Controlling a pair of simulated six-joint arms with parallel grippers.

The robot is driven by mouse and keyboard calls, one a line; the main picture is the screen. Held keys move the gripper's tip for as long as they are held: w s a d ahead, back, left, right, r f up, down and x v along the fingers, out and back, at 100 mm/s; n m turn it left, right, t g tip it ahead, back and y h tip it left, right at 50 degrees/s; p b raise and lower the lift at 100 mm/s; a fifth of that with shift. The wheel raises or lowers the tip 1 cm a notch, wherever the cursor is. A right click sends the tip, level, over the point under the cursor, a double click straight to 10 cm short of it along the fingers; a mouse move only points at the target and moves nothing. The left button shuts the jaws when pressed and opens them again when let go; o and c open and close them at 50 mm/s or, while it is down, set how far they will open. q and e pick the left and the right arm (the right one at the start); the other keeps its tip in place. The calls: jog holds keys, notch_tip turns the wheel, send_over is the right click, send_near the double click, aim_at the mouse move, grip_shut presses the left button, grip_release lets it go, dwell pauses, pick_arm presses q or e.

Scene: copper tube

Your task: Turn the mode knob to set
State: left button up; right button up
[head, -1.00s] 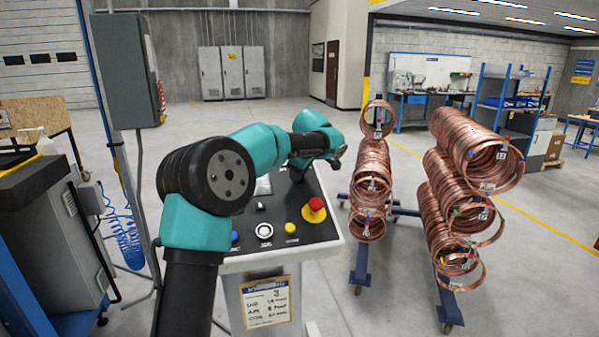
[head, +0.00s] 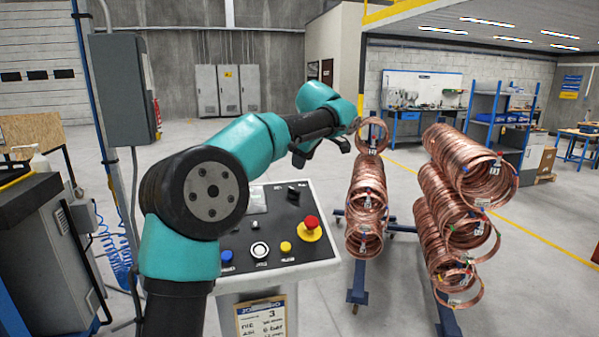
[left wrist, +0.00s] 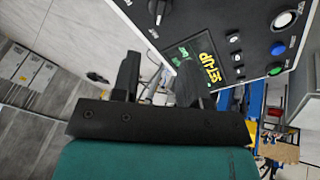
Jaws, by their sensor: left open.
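The mode knob (head: 293,191), a black rotary knob, is on the top right of the control panel (head: 320,258). It also shows at the top edge of the left wrist view (left wrist: 158,9), partly cut off, with a light pointer mark. The screen (left wrist: 208,66) reads "SET-UP" in yellow letters in the left wrist view; in the head view it is partly behind my arm. My left gripper (head: 322,150) is open and empty, above the panel and apart from the knob. Its two fingers are spread in the left wrist view (left wrist: 157,80). My right gripper is not in view.
A red emergency stop (head: 311,222) stands up on a yellow base near the knob. Blue (head: 226,257), white (head: 260,249) and yellow (head: 286,247) buttons line the front. Racks of copper coils (head: 365,205) stand right of the panel. Open floor lies behind.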

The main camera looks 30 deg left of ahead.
pick_arm(q)
jog(key=v, duration=0.4)
jog(key=shift+f, duration=0.1)
dwell(0.3)
